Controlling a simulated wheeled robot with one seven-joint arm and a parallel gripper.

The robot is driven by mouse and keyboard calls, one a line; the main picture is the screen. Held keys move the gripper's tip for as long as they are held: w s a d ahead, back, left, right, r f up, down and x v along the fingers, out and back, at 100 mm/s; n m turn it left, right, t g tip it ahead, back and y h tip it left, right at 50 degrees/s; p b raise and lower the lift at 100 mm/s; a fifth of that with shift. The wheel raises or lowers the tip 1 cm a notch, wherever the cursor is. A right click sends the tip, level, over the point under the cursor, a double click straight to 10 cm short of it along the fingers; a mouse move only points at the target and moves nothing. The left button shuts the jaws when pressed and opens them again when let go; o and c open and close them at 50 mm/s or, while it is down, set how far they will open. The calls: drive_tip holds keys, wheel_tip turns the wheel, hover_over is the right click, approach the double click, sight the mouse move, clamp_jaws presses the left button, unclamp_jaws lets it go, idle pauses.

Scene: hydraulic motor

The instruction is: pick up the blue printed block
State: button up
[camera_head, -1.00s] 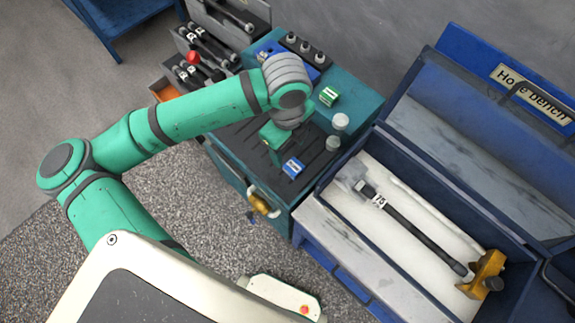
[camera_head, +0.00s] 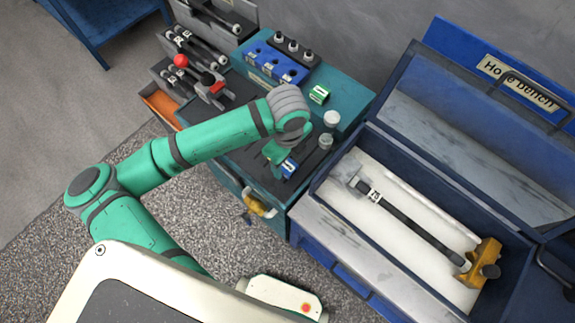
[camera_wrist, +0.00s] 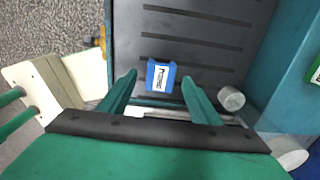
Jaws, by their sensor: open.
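The blue printed block (camera_wrist: 161,76) lies on the dark grooved top of the teal cabinet, with a white printed label facing up. In the wrist view it sits between the tips of my open gripper (camera_wrist: 159,84), with space on both sides. In the head view the block (camera_head: 288,167) is partly hidden by my gripper (camera_head: 278,160), which is over or beside it. I cannot tell the exact height of the fingers above the top. Nothing is held.
A blue rack (camera_head: 272,64) is at the back. At right is an open blue case (camera_head: 318,190) with a dark hose and brass fitting.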

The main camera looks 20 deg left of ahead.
drive_tip(key=shift+f, duration=0.85)
drive_tip(key=c, duration=1.1)
drive_tip(key=shift+r, duration=0.1)
